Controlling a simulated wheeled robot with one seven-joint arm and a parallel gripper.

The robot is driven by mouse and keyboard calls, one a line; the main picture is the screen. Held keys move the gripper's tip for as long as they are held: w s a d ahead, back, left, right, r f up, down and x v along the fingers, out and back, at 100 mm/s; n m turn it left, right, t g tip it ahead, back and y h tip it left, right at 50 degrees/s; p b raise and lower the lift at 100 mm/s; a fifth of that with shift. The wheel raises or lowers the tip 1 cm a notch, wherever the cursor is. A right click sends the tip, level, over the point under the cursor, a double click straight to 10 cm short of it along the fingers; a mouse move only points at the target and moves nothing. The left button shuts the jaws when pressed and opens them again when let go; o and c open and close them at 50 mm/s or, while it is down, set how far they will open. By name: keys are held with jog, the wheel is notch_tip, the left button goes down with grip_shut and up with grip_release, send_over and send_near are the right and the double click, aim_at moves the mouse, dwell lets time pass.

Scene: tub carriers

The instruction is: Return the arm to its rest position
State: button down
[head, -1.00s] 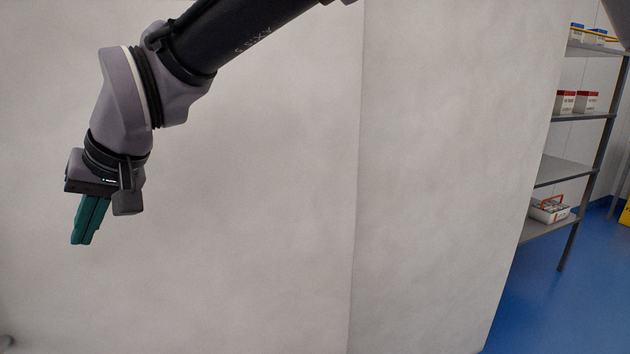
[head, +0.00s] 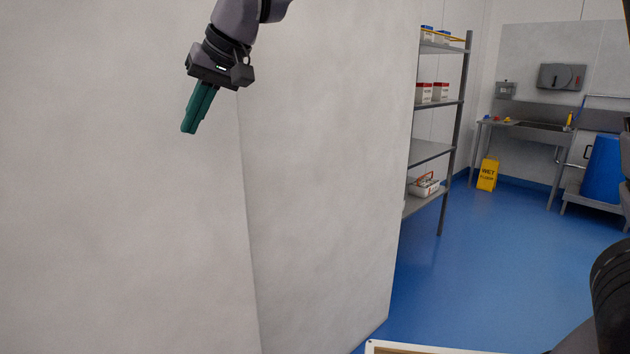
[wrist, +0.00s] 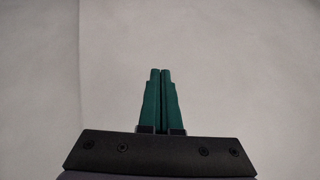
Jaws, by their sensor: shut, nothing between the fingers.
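My gripper (head: 190,129) hangs at the upper left of the head view, pointing down and slightly left in front of a pale wall. Its green fingers are together with nothing between them. The wrist view also shows the two green fingers (wrist: 160,72) side by side and closed against the pale wall surface (wrist: 250,60).
A pale wall (head: 320,180) with a vertical corner fills the left and middle. Beyond it stands a grey shelf rack (head: 432,152) with boxes and a carrier (head: 424,187). Blue floor (head: 500,240) is open at right, with a yellow wet-floor sign (head: 487,175) and a sink bench (head: 540,128).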

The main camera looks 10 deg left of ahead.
jog(key=w+d+r+m+t+h, duration=0.15)
jog(key=w+d, duration=0.25)
jog(key=d, duration=0.6)
jog(key=w+d+r+m+t, duration=0.15)
jog(key=w+d, duration=0.35)
jog(key=d, duration=0.5)
jog(key=w+d+r+m+t, duration=0.1)
jog(key=w+d+r+m, duration=0.2)
jog(key=d, duration=0.7)
jog(key=s+d+f+m+t+h, duration=0.1)
jog(key=s+d+f+m+h, duration=0.1)
jog(key=d, duration=1.1)
jog(key=s+d+f+m+t+h, duration=0.1)
jog(key=s+d+f+m, duration=0.2)
jog(key=d, duration=1)
jog(key=s+m, duration=0.2)
jog(key=s, duration=0.1)
jog(key=shift+f+h, duration=0.25)
jog(key=shift+h, duration=0.1)
